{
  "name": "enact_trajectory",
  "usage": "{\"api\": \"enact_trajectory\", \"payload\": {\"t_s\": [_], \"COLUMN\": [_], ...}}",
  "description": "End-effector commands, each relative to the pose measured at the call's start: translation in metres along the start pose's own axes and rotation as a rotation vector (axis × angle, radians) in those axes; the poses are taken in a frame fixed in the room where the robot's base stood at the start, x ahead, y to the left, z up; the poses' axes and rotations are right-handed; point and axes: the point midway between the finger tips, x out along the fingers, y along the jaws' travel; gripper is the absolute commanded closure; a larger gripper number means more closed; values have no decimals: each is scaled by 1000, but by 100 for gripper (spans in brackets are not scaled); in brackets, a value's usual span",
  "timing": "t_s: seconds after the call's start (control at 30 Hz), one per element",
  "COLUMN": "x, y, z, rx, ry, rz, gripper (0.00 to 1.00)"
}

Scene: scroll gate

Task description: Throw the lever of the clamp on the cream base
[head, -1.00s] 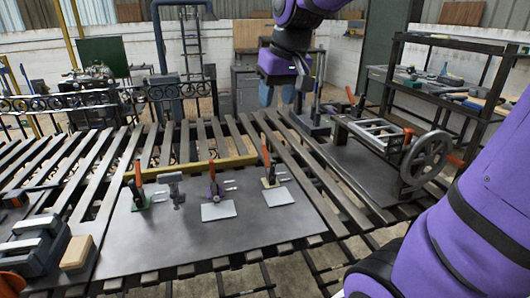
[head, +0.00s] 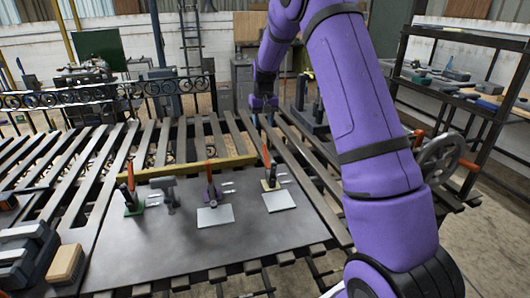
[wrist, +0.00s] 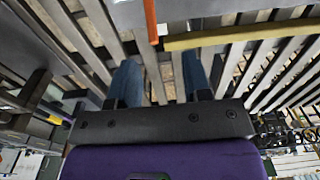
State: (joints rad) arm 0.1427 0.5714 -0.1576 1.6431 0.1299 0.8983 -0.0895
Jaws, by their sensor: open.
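The clamp on the cream base (head: 270,183) stands at the right end of the dark plate. Its orange lever (head: 266,156) points up, and a pale sheet lies in front of it. My gripper (head: 262,120) is beyond and above this clamp, its fingers pointing down, apart from the lever. In the wrist view the two blue fingers (wrist: 160,85) are spread with nothing between them. An orange lever (wrist: 151,20), apparently the same one, shows at the top edge there, ahead of the fingertips. The clamp's base is out of the wrist view.
A clamp on a green base (head: 134,208) and one on a purple base (head: 213,200) stand to the left, with a grey post (head: 168,192) between them. A yellow bar (head: 190,170) runs behind them. A handwheel (head: 438,160) is at the right.

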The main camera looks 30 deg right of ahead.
Motion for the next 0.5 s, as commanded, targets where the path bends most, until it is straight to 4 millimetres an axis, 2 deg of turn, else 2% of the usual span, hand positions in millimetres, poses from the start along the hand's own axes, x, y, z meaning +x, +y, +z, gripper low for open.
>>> {"api": "enact_trajectory", "payload": {"t_s": [0.03, 0.17, 0.5], "x": [16, 42, 73], "y": [4, 12, 16], "z": [-8, -21, -26], "rx": [5, 13, 17], "ry": [-13, -31, -41], "rz": [5, 12, 17], "gripper": [55, 55, 55]}}
